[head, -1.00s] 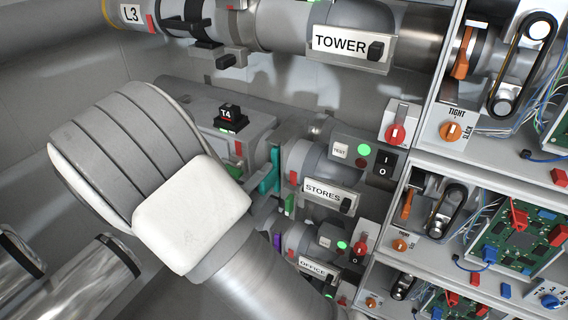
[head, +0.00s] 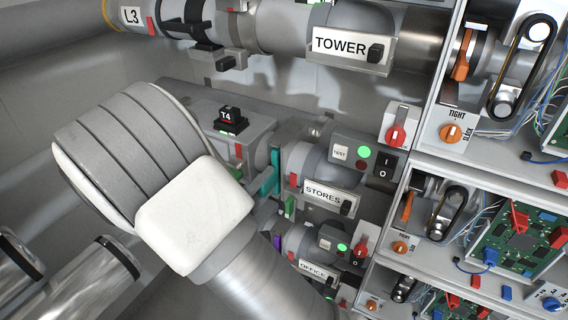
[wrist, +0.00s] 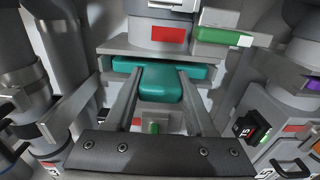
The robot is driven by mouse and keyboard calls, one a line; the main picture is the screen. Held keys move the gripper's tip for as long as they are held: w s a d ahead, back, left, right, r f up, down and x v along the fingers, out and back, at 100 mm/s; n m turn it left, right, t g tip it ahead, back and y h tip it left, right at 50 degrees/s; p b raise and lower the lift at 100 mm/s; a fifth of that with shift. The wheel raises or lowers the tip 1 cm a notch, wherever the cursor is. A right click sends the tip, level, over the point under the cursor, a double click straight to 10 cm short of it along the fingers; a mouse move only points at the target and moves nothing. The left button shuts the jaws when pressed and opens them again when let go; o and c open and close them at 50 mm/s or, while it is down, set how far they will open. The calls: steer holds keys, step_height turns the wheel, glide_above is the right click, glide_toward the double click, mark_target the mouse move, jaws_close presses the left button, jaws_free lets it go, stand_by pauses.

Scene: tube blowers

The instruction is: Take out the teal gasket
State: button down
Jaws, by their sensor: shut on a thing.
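The teal gasket (wrist: 197,71) shows in the wrist view as a flat plate between grey flanges. Its thick tab sticks out toward the camera. My gripper (wrist: 160,82) has one finger on each side of this tab and is shut on it. In the head view a narrow strip of the teal gasket (head: 271,172) shows between the T4 housing and the STORES blower. My arm covers part of the area in front of it, and my gripper cannot be made out there.
The T4 housing (head: 243,138) stands left of the gasket. The STORES blower (head: 310,163) is right of it, with a switch box (head: 362,157) showing a green light. A green tab (wrist: 222,37) is close by in the wrist view. Shelves with belts and circuit boards (head: 519,244) fill the right.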

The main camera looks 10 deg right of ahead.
mark_target(260, 190)
steer(key=shift+s+a+b, duration=0.15)
steer(key=shift+b, duration=0.2)
stand_by(0.6)
steer(key=shift+b+v, duration=0.3)
steer(key=shift+v, duration=0.85)
steer(key=shift+s, duration=0.15)
steer(key=shift+a, duration=0.1)
steer(key=b+v, duration=0.1)
steer(key=v, duration=0.7)
stand_by(0.5)
